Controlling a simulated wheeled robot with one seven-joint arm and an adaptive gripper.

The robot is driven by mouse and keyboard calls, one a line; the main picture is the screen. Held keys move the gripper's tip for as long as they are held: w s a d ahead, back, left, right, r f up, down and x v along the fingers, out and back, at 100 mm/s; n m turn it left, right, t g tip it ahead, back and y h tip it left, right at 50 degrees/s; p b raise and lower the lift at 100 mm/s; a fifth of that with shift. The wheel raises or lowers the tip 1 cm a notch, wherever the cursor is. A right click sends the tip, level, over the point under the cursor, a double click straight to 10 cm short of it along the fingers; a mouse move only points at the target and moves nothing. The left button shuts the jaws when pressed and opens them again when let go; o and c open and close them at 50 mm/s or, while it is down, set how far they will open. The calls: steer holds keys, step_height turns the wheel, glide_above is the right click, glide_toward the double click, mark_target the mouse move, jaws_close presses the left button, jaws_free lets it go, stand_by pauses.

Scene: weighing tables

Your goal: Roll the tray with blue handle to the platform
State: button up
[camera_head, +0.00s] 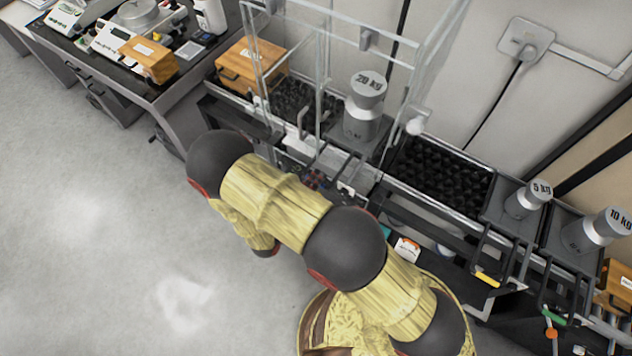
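No blue handle shows clearly. A small teal patch (385,231) beside my arm may be part of one, but my arm covers most of that spot. A grey 20 kg weight (364,112) stands upright at the glass enclosure, and the tray under it is partly hidden. A dark studded platform surface (440,172) lies bare to its right; another studded surface (300,100) lies inside the glass. My arm crosses the middle of the view. Its end is mostly hidden, with only dark and red parts near the bench front (316,179), so finger opening and contents cannot be seen.
To the right, 5 kg (528,198) and 10 kg (597,230) weights stand on trays with a yellow handle (487,279) and a green handle (554,318). Glass panels (390,40) rise around the enclosure. A wooden box (250,66) sits left. The floor (110,220) is clear.

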steer(key=c, duration=0.3)
jaws_close()
stand_by(0.6)
